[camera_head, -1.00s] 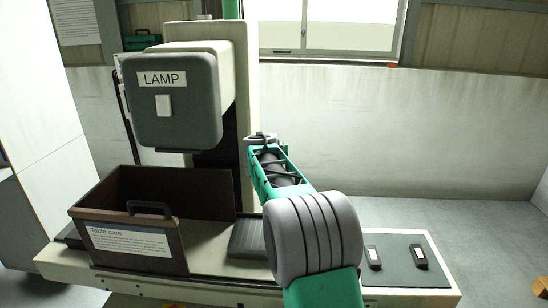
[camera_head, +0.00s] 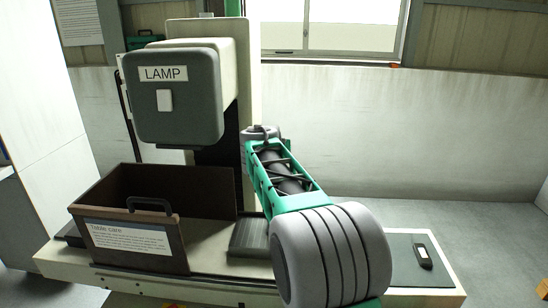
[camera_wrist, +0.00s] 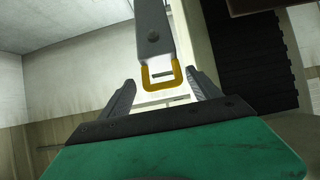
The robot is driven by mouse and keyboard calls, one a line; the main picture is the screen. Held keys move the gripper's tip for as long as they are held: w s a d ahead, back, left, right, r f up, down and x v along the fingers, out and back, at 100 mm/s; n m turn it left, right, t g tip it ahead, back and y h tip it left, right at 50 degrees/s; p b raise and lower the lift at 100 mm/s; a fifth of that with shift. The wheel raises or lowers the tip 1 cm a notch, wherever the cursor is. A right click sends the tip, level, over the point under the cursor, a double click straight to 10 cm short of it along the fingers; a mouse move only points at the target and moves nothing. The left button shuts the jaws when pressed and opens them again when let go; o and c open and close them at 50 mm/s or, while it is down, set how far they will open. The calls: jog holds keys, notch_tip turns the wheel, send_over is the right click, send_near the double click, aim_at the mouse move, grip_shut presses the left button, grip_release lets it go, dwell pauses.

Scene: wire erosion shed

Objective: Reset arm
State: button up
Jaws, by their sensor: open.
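My arm rises from the bottom right of the head view, and its far end stops in front of the machine column. My gripper's fingers do not show clearly there. In the wrist view my gripper (camera_wrist: 163,94) is open, with its two dark fingers apart. A grey bar with a yellow loop (camera_wrist: 161,77) at its end shows between and beyond the fingers. I cannot tell how far off it is, and no grip on it shows.
A grey box marked LAMP (camera_head: 178,95) is on the pale column left of my arm. Below it an open brown box marked "Table care" (camera_head: 130,238) stands on the machine bed (camera_head: 215,240). A small dark item (camera_head: 423,256) lies on the mat (camera_head: 402,270) at right. Open floor lies beyond.

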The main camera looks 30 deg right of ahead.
jog(key=v, duration=0.2)
jog(key=shift+s+a+r, duration=0.1)
jog(key=shift+s+r, duration=0.05)
jog(key=shift+s, duration=0.05)
jog(key=s+a+f+n+g+y, duration=0.1)
jog(key=s+a+f+g+y, duration=0.15)
jog(key=s+a+f, duration=0.55)
jog(key=s+a+f+n+g+y, duration=0.1)
jog(key=s+f+n+g+y, duration=0.2)
jog(key=f, duration=0.8)
jog(key=s+a+f+n+g, duration=0.1)
jog(key=s+a+f, duration=0.1)
jog(key=s+a, duration=0.6)
jog(key=s+a+f+n+g, duration=0.15)
jog(key=s+a, duration=0.25)
jog(key=s, duration=0.8)
jog(key=a+r, duration=0.1)
jog(key=a+r+t, duration=0.1)
jog(key=r, duration=0.1)
jog(key=a+r+t+y, duration=0.1)
jog(key=shift+s+r+n, duration=0.1)
jog(key=shift+r+n, duration=0.15)
